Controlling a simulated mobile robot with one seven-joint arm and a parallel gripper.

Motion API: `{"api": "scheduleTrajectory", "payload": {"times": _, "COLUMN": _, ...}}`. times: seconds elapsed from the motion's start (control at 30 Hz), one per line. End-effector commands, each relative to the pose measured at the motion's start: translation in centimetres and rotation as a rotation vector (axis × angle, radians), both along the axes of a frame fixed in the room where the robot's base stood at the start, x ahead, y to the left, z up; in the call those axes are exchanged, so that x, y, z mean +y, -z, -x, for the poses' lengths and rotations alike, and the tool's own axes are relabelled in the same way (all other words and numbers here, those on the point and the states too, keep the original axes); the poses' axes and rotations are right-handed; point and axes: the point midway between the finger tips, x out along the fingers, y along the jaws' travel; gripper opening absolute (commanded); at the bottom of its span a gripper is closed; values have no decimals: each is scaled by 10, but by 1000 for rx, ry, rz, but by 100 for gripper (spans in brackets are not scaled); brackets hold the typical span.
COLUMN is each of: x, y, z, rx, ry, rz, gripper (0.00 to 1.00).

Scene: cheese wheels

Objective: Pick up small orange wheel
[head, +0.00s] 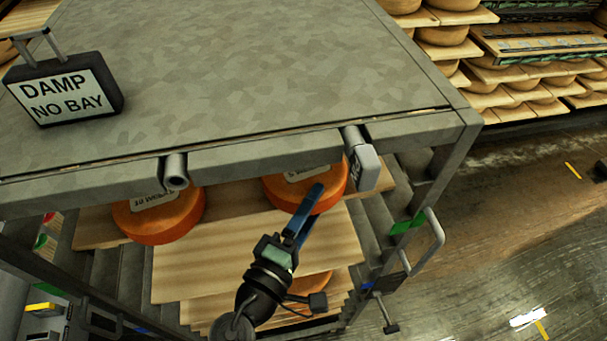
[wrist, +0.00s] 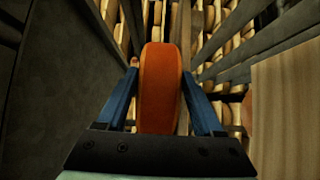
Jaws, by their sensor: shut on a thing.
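An orange cheese wheel (head: 335,183) with a pale label on its top sits under the grey top of the rack, at centre right in the head view. My gripper (head: 308,200) reaches up to its front rim, one blue finger lying across it. In the wrist view the orange wheel (wrist: 160,85) stands between the two blue fingers of my gripper (wrist: 163,92), one on each flat face, and they are shut on it. The head view hides the far finger and whether the wheel touches the board.
Another labelled orange wheel (head: 160,217) lies to the left on a board. A bare wooden board (head: 215,255) juts out below, with an orange wheel (head: 318,284) partly visible beneath it. The grey rack top (head: 270,80) is close above. A "DAMP NO BAY" sign (head: 65,90) stands on it.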

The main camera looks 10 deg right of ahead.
Motion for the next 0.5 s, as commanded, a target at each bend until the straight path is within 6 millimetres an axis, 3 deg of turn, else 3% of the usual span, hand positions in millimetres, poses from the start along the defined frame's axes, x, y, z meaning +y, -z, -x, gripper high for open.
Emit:
{"api": "scheduleTrajectory", "payload": {"times": 0.27, "x": 2, "y": -9, "z": -2, "rx": -16, "ry": -6, "rz": 0, "gripper": 0}}
{"api": "scheduleTrajectory", "payload": {"times": 0.5, "x": 1, "y": -40, "z": -2, "rx": -21, "ry": -4, "rz": -1, "gripper": 0}}
